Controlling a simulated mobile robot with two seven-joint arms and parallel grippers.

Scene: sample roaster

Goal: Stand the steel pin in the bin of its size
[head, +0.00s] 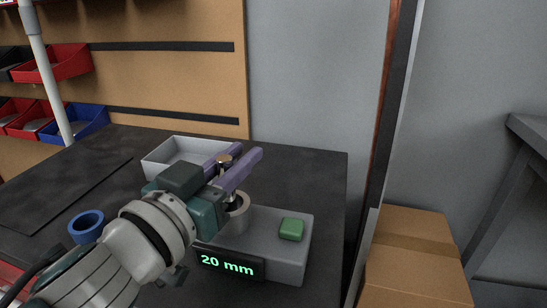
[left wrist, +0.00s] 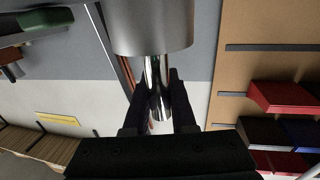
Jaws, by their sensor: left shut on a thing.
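In the left wrist view the shiny pin (left wrist: 155,72) stands between the dark fingers, with one end meeting a wide grey cylinder (left wrist: 150,25). In the head view the gripper is over a round grey socket (head: 238,208) on a grey gauge (head: 265,225). Its display (head: 228,264) reads "20 mm" in green. The pin's lower end is hidden, so I cannot tell how deep it sits. My right gripper is out of view.
A light grey open tray (head: 160,160) stands behind the gripper. A green block-like button (head: 291,229) is on the gauge's right. Red and blue bins (head: 75,123) hang on the back panel. Cardboard boxes (head: 414,260) stand right of the dark bench (head: 325,165).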

